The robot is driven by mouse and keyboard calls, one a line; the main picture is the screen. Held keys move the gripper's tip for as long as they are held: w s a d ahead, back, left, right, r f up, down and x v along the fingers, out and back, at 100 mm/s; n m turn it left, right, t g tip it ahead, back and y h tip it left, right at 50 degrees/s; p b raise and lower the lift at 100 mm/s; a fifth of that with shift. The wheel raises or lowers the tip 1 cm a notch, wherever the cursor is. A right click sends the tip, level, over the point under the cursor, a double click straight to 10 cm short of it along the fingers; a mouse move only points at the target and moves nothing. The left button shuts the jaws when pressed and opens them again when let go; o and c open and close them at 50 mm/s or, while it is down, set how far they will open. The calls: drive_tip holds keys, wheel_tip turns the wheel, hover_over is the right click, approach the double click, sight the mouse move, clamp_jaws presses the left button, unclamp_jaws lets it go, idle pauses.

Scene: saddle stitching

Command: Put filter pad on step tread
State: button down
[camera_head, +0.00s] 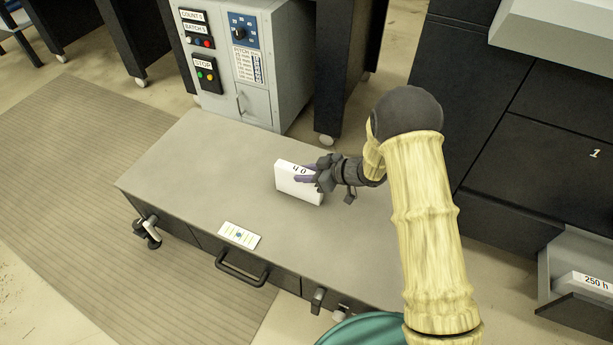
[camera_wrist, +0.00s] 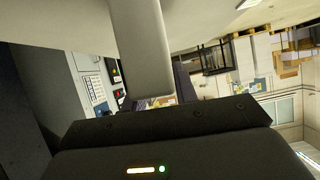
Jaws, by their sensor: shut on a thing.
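The filter pad (camera_head: 291,183) is a white, flat block with dark lettering on its top edge. It is upright on one edge in the head view, at or just above the step tread (camera_head: 190,165); I cannot tell whether it touches. In the wrist view the pad is the pale block (camera_wrist: 142,50) at the top centre. The tread is the wide grey-brown top of a low step unit.
A small white label card (camera_head: 239,235) lies near the tread's front edge. A grey control cabinet (camera_head: 238,70) stands behind the tread. An open drawer (camera_head: 580,290) with a box marked 250 h is at the right. The tread's left half is clear.

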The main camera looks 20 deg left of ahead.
drive_tip(key=c, duration=1.1)
unclamp_jaws()
drive_tip(key=shift+d+r, duration=0.2)
drive_tip(key=p+v, duration=0.4)
drive_tip(key=v, duration=0.7)
drive_tip(key=shift+d+r, duration=0.1)
drive_tip(key=shift+d, duration=0.15)
